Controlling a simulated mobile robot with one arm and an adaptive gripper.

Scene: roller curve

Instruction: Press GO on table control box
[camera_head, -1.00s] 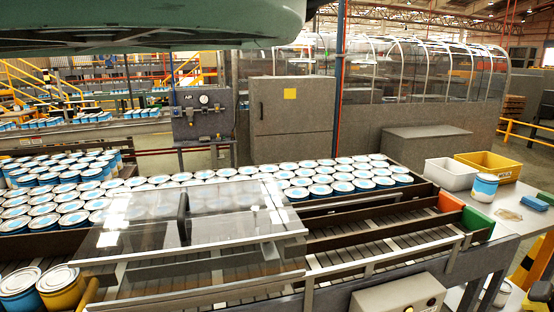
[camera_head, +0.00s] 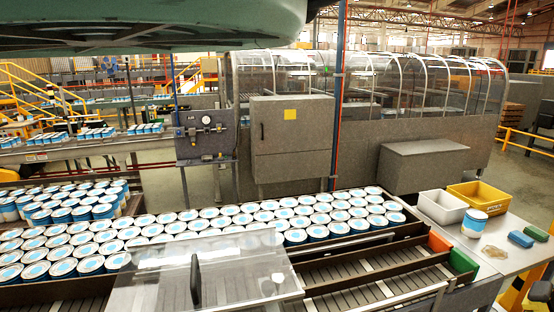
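The table control box is not in view now; only the upper part of the conveyor area shows. My gripper is not in view. A large dark green rounded part across the top (camera_head: 180,25) is probably mine. The grey side table (camera_head: 505,255) stands at the right.
Rows of blue-and-white cans (camera_head: 300,222) fill the conveyor. A clear guard with a dark handle (camera_head: 195,280) covers its front. Red (camera_head: 440,243) and green (camera_head: 462,262) end blocks close the lanes. A gauge panel (camera_head: 205,130) and a grey cabinet (camera_head: 290,140) stand behind.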

